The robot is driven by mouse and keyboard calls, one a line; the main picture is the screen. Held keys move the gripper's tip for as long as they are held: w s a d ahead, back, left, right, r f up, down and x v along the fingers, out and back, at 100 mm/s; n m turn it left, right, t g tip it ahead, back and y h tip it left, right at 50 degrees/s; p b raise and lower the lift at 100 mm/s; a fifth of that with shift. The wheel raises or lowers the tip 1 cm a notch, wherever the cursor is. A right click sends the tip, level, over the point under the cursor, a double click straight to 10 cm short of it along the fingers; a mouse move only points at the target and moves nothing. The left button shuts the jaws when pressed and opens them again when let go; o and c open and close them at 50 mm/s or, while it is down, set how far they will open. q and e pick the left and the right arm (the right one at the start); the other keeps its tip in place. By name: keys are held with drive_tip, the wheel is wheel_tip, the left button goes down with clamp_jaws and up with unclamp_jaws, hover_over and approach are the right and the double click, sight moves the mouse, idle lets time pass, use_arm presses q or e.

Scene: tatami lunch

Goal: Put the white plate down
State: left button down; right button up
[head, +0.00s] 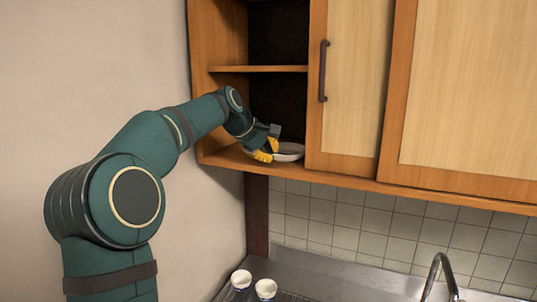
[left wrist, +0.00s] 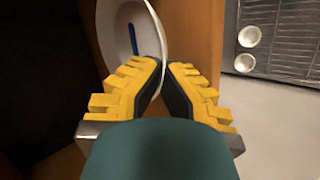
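The white plate (head: 290,152) is in the open lower compartment of the wall cabinet, at or just above its bottom board (head: 232,158); I cannot tell whether it touches. My left gripper (head: 270,151) reaches in from the left at the plate's near left edge. In the left wrist view the plate (left wrist: 118,32) shows its white face with a blue mark. Its rim runs between the yellow fingers of my left gripper (left wrist: 167,68), which are closed on it. Part of the plate is hidden behind the fingers and the cabinet door. My right gripper is not in view.
A middle shelf (head: 258,69) is above the gripper. A closed cabinet door (head: 352,80) with a dark handle stands just right of the plate. Two white cups (head: 241,279) (head: 266,289) stand below by the sink, with a faucet (head: 440,272) further right.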

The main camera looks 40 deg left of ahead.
use_arm(q)
drive_tip(key=shift+r, duration=0.1)
drive_tip(key=c, duration=1.4)
unclamp_jaws()
drive_tip(key=v, duration=1.2)
